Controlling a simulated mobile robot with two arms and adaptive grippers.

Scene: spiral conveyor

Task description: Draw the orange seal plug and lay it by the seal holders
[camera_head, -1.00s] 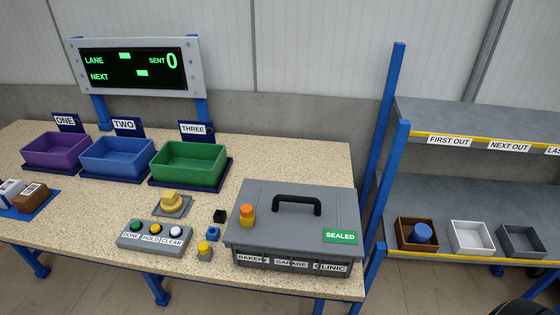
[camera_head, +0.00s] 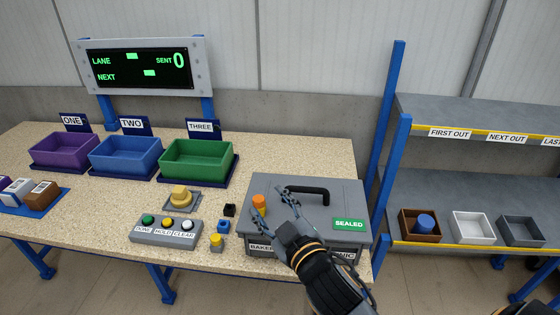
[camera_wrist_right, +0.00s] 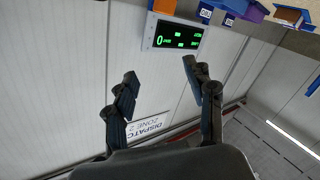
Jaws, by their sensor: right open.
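The orange seal plug (camera_head: 259,202) stands upright on the left part of the grey lidded case (camera_head: 340,197), which carries a green SEALED label (camera_head: 349,224). My right gripper (camera_head: 268,201) is open over the case lid, its fingers reaching toward the plug. One finger overlaps the plug's lower part; I cannot tell whether they touch. The wrist view shows the right gripper (camera_wrist_right: 165,92) with nothing between its fingers. My left gripper is out of view.
The case's black handle (camera_head: 308,192) rises close to my right fingers. A button box (camera_head: 166,231) and a yellow button (camera_head: 180,195) stand left of the small blocks. Purple, blue and green bins (camera_head: 198,160) line the back. A blue-posted shelf (camera_head: 450,190) stands right.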

